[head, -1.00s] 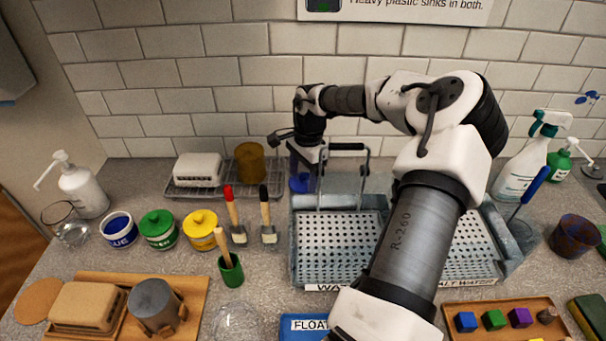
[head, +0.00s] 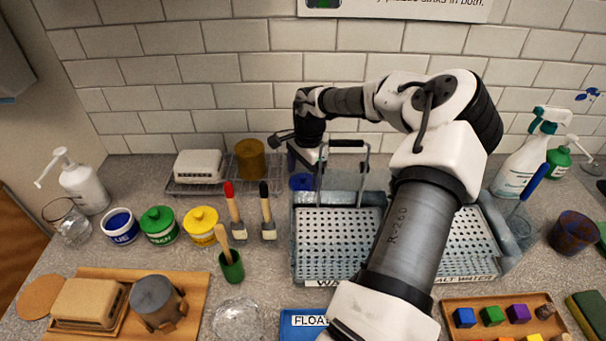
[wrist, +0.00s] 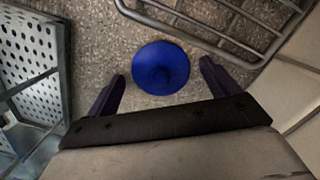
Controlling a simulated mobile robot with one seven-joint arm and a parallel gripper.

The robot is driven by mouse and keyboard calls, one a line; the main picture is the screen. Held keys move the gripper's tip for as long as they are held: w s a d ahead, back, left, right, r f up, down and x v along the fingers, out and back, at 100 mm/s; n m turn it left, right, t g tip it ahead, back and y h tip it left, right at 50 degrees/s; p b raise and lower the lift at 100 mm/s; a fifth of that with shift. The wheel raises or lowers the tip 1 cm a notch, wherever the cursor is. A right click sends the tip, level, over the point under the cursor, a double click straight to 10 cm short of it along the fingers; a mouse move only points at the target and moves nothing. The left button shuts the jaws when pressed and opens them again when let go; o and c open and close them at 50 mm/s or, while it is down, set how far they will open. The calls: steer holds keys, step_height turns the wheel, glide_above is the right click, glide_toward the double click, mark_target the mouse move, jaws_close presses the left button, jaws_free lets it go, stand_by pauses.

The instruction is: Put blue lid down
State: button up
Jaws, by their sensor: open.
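The blue lid (wrist: 160,68) lies on the grey counter, round and with a dip in its middle. In the head view the blue lid (head: 301,182) is at the back, between the wire rack and the perforated basin. My gripper (wrist: 162,72) is open over it, with one dark finger at each side and a gap between each finger and the lid. In the head view my gripper (head: 301,165) is just above the lid, its fingers partly hidden. The blue jar (head: 120,227) stands open at the left, with blue inside.
The wire rack (head: 212,186) is close on the lid's left. The perforated basin (head: 325,250) with its raised handle (head: 347,144) is close on the right. The tiled wall is behind. Green (head: 159,226) and yellow (head: 201,227) jars and brushes stand nearer the front left.

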step_height(320, 180, up, 12)
steer(key=d+b, duration=0.1)
steer(key=b, duration=0.2)
steer(key=shift+w, duration=0.4)
